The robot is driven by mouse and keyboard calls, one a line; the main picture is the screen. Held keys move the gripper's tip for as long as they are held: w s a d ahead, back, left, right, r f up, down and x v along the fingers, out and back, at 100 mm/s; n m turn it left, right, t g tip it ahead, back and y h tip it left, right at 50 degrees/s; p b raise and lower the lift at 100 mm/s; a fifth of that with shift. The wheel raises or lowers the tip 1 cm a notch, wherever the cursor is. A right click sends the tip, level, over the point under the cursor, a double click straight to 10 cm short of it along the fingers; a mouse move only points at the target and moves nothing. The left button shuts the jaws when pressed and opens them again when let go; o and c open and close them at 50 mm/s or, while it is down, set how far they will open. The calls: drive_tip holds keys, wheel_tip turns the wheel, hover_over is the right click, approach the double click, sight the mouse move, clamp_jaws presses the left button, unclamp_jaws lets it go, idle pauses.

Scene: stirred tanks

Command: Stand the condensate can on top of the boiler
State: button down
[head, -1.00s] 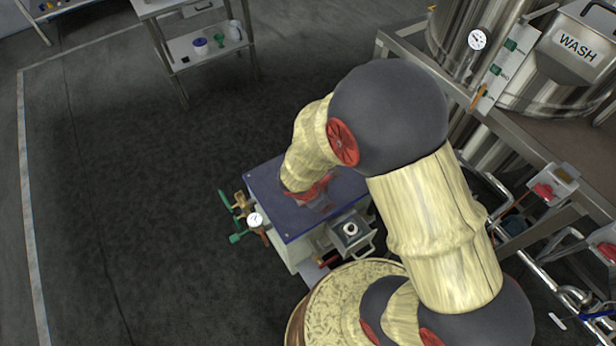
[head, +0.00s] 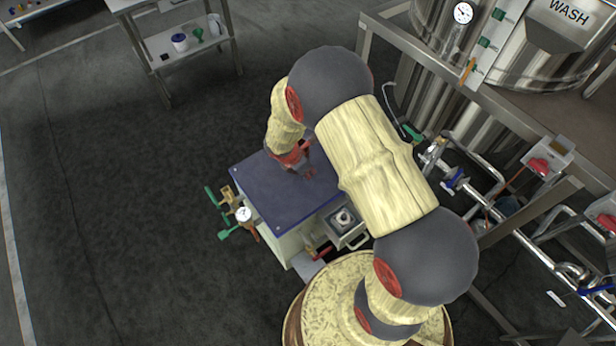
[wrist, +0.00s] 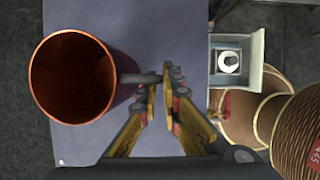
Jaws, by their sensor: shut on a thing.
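The condensate can is an open copper-coloured can (wrist: 72,85) at the left of the wrist view, mouth towards the camera and looking empty. My gripper (wrist: 159,80) is shut on the can's grey side handle (wrist: 135,78). The boiler is a pale box with a flat dark-blue top (head: 285,205); that top also fills much of the wrist view (wrist: 150,25). In the head view my gripper (head: 303,170) is over the far part of the boiler top, and I cannot make out the can behind my arm. Whether the can's base touches the top is hidden.
A gauge (head: 243,214) and green-handled valves stick out at the boiler's left. A small grey box with a round fitting (head: 343,217) is at its front right. Steel tanks and piping (head: 520,235) stand at the right. Dark floor (head: 130,200) is open at the left.

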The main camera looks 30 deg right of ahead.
drive_tip(key=f, duration=0.1)
drive_tip(key=f+b, duration=0.2)
drive_tip(key=f, duration=0.1)
drive_tip(key=shift+w+d, duration=0.1)
drive_tip(key=shift+w, duration=0.25)
drive_tip(key=c, duration=2.5)
unclamp_jaws()
drive_tip(key=shift+f, duration=0.15)
drive_tip(key=o, duration=0.5)
